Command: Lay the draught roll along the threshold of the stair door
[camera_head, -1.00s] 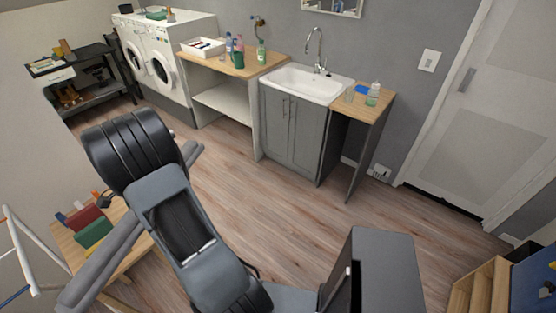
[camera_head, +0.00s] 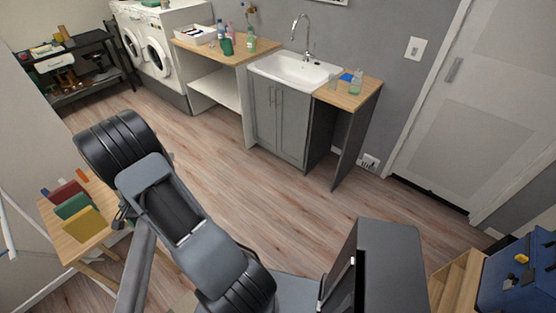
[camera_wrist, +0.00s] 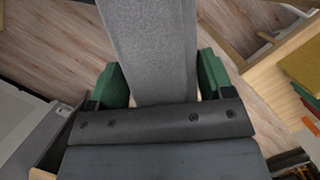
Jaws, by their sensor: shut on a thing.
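The draught roll is a long grey fabric roll (camera_wrist: 150,45). My gripper (camera_wrist: 162,82) is shut on it, with a green fingertip pressed to each side. In the wrist view the roll runs away from the gripper over the wooden floor, and its far end is out of frame. In the head view part of the roll (camera_head: 137,268) shows at lower left, mostly behind my arm and off the floor. The white stair door (camera_head: 485,110) is shut at the right. A dark strip along its foot, the threshold (camera_head: 430,195), is bare and well away from the roll.
A small wooden table (camera_head: 75,228) with coloured books stands close to the roll at left. A sink cabinet (camera_head: 280,118) stands at the back wall. A blue box (camera_head: 515,280) and wooden shelf (camera_head: 455,280) are at lower right. The floor before the door is clear.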

